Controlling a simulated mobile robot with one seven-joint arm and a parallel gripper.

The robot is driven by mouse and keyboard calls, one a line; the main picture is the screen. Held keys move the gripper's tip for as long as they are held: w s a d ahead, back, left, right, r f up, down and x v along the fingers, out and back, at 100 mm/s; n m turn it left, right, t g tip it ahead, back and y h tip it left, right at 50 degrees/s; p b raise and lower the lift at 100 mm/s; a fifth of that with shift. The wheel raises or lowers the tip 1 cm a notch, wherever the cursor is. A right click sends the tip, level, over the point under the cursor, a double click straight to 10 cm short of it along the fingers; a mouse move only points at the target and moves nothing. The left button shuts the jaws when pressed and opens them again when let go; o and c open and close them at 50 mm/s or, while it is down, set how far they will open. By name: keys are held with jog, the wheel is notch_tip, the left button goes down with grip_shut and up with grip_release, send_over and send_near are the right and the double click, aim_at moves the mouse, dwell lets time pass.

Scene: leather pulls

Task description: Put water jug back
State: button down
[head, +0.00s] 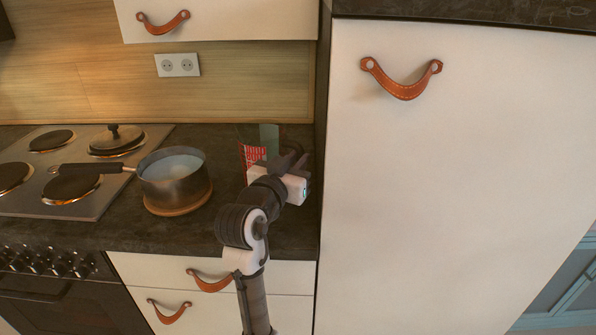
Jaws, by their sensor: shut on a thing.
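My gripper (293,158) is at the back right of the dark counter, close to the tall white cabinet side. It is shut on what looks like the water jug (268,134), a greenish see-through shape just behind and left of my wrist. My wrist and forearm hide most of the jug and the grip itself. I cannot tell whether the jug touches the counter.
A red and white patterned item (253,156) shows beside the jug. A steel pot (176,187) with light contents stands on a round wooden board left of my arm. The hob (70,170) is farther left. The tall white cabinet (450,180) bounds the right.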

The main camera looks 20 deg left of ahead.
jog(key=shift+d+f+p, duration=0.15)
jog(key=shift+f+p, duration=0.15)
jog(key=shift+f, duration=1.05)
jog(key=shift+f, duration=0.15)
jog(key=c, duration=1.4)
grip_release()
